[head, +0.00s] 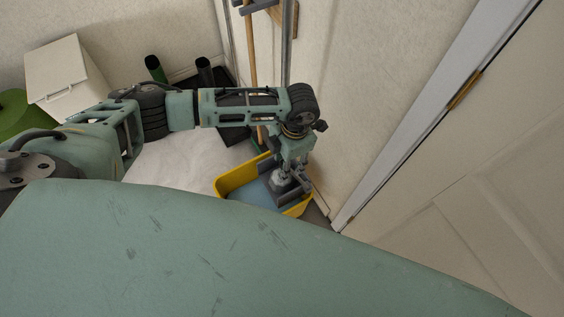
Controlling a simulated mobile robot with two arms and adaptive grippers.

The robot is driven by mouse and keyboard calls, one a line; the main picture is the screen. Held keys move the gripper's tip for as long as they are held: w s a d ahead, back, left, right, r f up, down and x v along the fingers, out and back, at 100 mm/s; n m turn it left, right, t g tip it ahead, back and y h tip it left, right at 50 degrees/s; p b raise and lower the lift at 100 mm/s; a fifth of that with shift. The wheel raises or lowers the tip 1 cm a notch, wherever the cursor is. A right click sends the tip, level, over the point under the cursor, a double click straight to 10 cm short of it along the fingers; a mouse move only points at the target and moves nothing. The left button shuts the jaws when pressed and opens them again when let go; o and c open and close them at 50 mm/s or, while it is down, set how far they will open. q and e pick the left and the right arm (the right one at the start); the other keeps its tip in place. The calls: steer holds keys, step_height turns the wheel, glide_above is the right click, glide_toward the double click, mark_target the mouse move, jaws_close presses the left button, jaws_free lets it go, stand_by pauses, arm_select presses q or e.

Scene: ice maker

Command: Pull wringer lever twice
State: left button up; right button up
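A yellow mop bucket (229,181) with blue-grey water or lining inside stands on the floor by the wall, right of centre. My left arm comes in from the left and bends down over it. My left gripper (291,187) points down at the right part of the bucket, where grey parts crowd together. The wringer and its lever cannot be clearly told apart from the gripper there. The fingers are too small and covered to show whether they are open or shut. My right gripper is out of view.
A wooden pole (251,60) and a grey pole (287,45) stand upright behind the bucket. Dark boots (155,68) stand on a black tray further left. A white box (62,68) is at the far left. A white door frame (415,125) borders the right side.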

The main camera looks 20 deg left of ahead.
arm_select(q)
steer(key=shift+w+a, duration=0.1)
steer(key=shift+a, duration=0.05)
steer(key=shift+r, duration=0.1)
steer(key=shift+r, duration=0.2)
steer(key=r+p, duration=0.3)
steer(key=r, duration=0.1)
steer(key=shift+w+r, duration=0.1)
steer(key=shift+w, duration=0.15)
steer(key=shift+w+d+r+p, duration=0.15)
steer(key=shift+r+p, duration=0.25)
steer(key=shift+r, duration=0.2)
steer(key=shift+s+d+r+p, duration=0.1)
steer(key=shift+r+p, duration=0.3)
steer(key=shift+r, duration=0.15)
steer(key=shift+f, duration=0.1)
